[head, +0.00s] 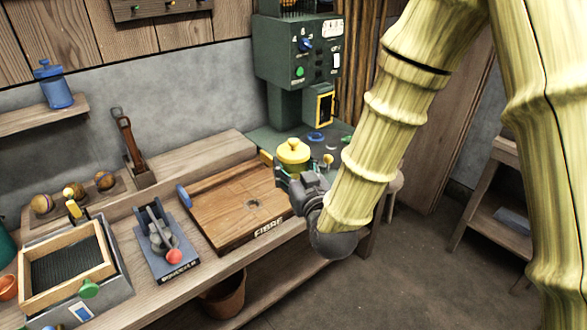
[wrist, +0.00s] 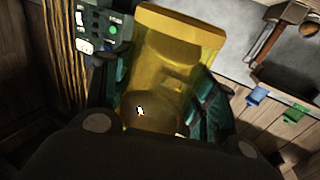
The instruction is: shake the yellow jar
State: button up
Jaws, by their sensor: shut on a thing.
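The yellow jar (head: 293,154) is in the head view, at the right end of the workbench, with a wide yellow lid and a small knob on top. My gripper (head: 293,183) is at the jar, and its dark body covers the jar's lower part. In the wrist view the jar (wrist: 165,75) fills the middle, see-through yellow, tilted in the picture. The teal fingers of my gripper (wrist: 155,115) lie on both sides of it, shut on it. I cannot tell whether the jar's base is clear of the bench.
A wooden board marked FIBRE (head: 235,205) lies left of the jar. A green machine (head: 297,60) with buttons stands behind. A grey clamp with a red knob (head: 173,256) and a framed screen box (head: 70,265) are further left. A blue jar (head: 55,88) stands on a shelf. Open floor lies at right.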

notch_tip(320, 180, down, 7)
jog(key=b, duration=0.5)
jog(key=shift+b, duration=0.3)
jog(key=shift+r, duration=0.1)
notch_tip(320, 180, up, 7)
jog(key=p, duration=0.5)
notch_tip(320, 180, down, 7)
jog(key=b, duration=0.5)
jog(key=shift+b, duration=0.35)
